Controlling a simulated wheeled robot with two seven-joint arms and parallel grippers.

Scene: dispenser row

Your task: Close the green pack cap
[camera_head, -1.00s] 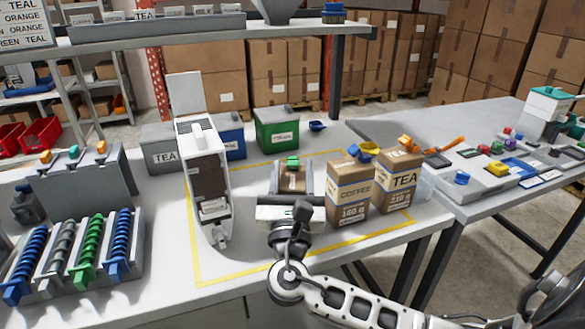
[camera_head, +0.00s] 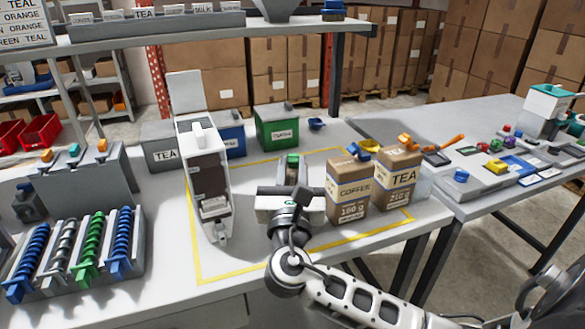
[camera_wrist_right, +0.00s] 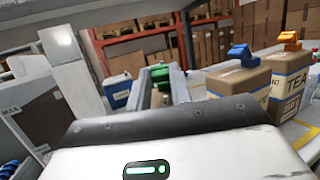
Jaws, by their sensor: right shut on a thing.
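The green cap (camera_head: 293,159) shows at the top of a small pack, between the fingers of my right gripper (camera_head: 292,170). My right gripper is shut on this green-capped pack, in the middle of the yellow-outlined area. The fingers and wrist hide most of the pack, and I cannot tell how far the cap is closed. In the right wrist view my two fingers (camera_wrist_right: 162,88) point forward. A green patch (camera_wrist_right: 158,73) shows between them; I cannot tell whether it is the cap or the green bin behind. My left gripper is not in view.
A coffee pack (camera_head: 347,190) and a tea pack (camera_head: 398,180) stand close on the right. A white dispenser (camera_head: 204,180) stands on the left. A green bin (camera_head: 277,132) is behind.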

